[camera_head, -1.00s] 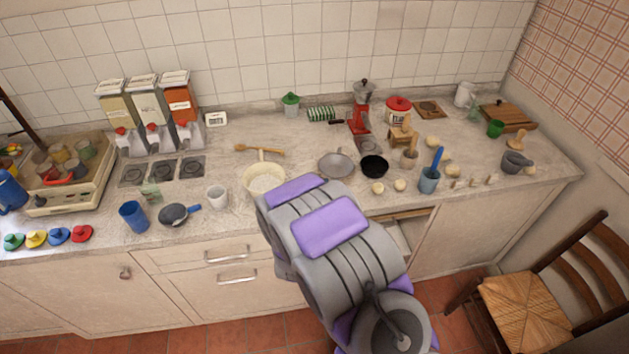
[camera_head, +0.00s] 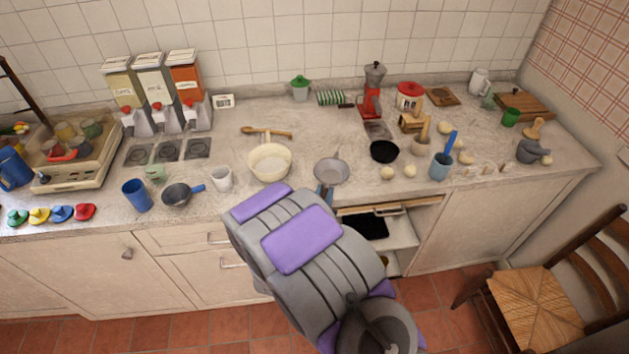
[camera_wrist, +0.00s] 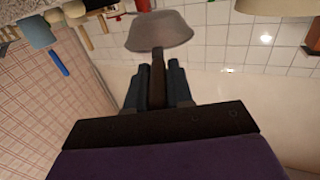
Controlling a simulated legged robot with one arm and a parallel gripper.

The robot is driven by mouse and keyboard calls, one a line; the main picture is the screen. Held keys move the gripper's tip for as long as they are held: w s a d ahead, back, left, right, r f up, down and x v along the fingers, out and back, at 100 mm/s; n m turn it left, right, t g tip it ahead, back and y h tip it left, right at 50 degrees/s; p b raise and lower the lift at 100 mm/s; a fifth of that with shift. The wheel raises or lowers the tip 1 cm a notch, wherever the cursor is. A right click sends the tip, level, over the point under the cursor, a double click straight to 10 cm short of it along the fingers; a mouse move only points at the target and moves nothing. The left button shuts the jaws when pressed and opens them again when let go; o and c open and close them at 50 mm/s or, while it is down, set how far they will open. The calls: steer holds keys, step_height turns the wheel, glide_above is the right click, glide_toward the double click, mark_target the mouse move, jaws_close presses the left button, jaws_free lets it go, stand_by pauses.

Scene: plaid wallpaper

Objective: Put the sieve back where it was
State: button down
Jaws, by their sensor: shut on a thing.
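The sieve (camera_head: 332,171) is a grey mesh bowl at the counter's front edge in the head view, between the cream bowl (camera_head: 270,163) and the black pan (camera_head: 384,152). My gripper (camera_head: 325,189) is just in front of it, mostly hidden behind my arm. In the wrist view the sieve (camera_wrist: 160,31) is beyond the fingers, and my gripper (camera_wrist: 157,88) is shut on its dark brown handle. I cannot tell how high the sieve is above the counter.
Wooden spoons (camera_head: 268,132) lie behind the cream bowl. A white mug (camera_head: 221,179) and a small pan (camera_head: 182,193) stand left. Pale balls (camera_head: 387,173) and a blue-grey cup (camera_head: 440,166) are right. An opening (camera_head: 400,231) shows below the counter.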

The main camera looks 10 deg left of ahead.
mark_target(316, 173)
steer(key=w+a, duration=0.1)
steer(key=w, duration=0.2)
steer(key=w+a+b, duration=0.1)
steer(key=w, duration=0.2)
steer(key=w+a+f, duration=0.1)
steer(key=w, duration=0.2)
steer(key=shift+w+a+b, duration=0.1)
steer(key=shift+a+b, duration=0.1)
steer(key=shift+b, duration=0.1)
steer(key=shift+w+a, duration=0.2)
steer(key=shift+w, duration=0.4)
step_height(316, 173, down, 4)
steer(key=shift+r+b, duration=0.1)
steer(key=shift+b, duration=0.7)
steer(key=shift+r, duration=0.1)
steer(key=c, duration=1)
jaws_free()
steer(key=shift+s, duration=0.1)
steer(key=s+a+p, duration=0.1)
steer(key=s+p, duration=0.1)
steer(key=s, duration=0.9)
steer(key=shift+s+a, duration=0.25)
steer(key=shift+s, duration=0.05)
